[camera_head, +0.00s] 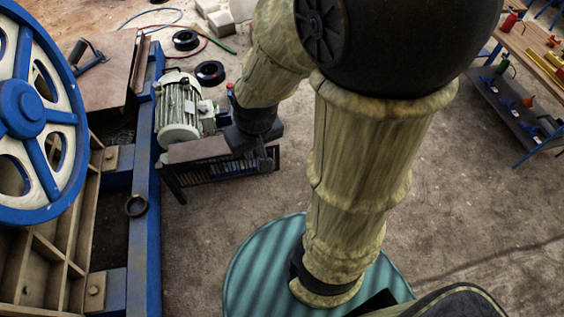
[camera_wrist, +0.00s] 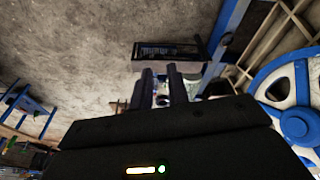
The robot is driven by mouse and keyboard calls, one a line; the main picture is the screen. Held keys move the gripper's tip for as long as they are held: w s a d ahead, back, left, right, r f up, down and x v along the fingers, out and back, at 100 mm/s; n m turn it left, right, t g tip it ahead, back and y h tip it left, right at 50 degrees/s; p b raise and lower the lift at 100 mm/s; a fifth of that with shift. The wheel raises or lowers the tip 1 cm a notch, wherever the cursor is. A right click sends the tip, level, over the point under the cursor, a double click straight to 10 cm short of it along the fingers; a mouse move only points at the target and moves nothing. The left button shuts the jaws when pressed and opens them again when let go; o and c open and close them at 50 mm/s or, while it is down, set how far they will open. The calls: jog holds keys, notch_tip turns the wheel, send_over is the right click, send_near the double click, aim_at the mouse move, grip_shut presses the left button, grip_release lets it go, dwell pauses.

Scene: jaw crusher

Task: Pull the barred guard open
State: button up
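The barred guard (camera_head: 220,173) is a dark frame with upright bars. It sits low under the motor stand in the head view, beside the blue machine frame. In the wrist view the barred guard (camera_wrist: 168,50) lies just beyond my fingertips, with a dark edge along its top. My gripper (camera_wrist: 160,70) shows there as two dark fingers, apart, with a narrow empty gap. It points toward the guard, and I cannot tell whether the fingertips touch it. In the head view the dark end of my arm hides part of the guard's right side.
A grey-green motor (camera_head: 180,108) stands above the guard. A blue-and-cream flywheel (camera_head: 25,110) and blue frame (camera_head: 146,215) stand at left. Hoses and coils (camera_head: 210,72) lie on the floor behind. A workbench (camera_head: 535,55) stands at far right. Floor between is clear.

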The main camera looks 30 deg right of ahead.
jog(key=shift+d, duration=0.15)
jog(key=w+d+f+m+t+h+b, duration=0.1)
jog(key=w+d+f+m+b, duration=0.1)
jog(key=w+f+b, duration=0.75)
jog(key=w+d+f+m+t+h+b, duration=0.15)
jog(key=f+b, duration=0.55)
jog(key=f, duration=0.8)
jog(key=w+d+f+m+t+h+b, duration=0.1)
jog(key=w+d+f+m+t+b, duration=0.15)
jog(key=w+f+b, duration=0.75)
jog(key=d+f+t+h+b, duration=0.2)
jog(key=d+f+t+b, duration=0.1)
jog(key=f+b, duration=1)
jog(key=w+d+f+t+h+b, duration=0.1)
jog(key=d+f+t+h+b, duration=0.2)
jog(key=f+b, duration=0.9)
notch_tip(320, 180, down, 14)
jog(key=shift+d+f+n+t+b, duration=0.1)
jog(key=shift+d+n+t+b, duration=0.3)
jog(key=shift+t, duration=0.7)
jog(key=shift+d, duration=0.1)
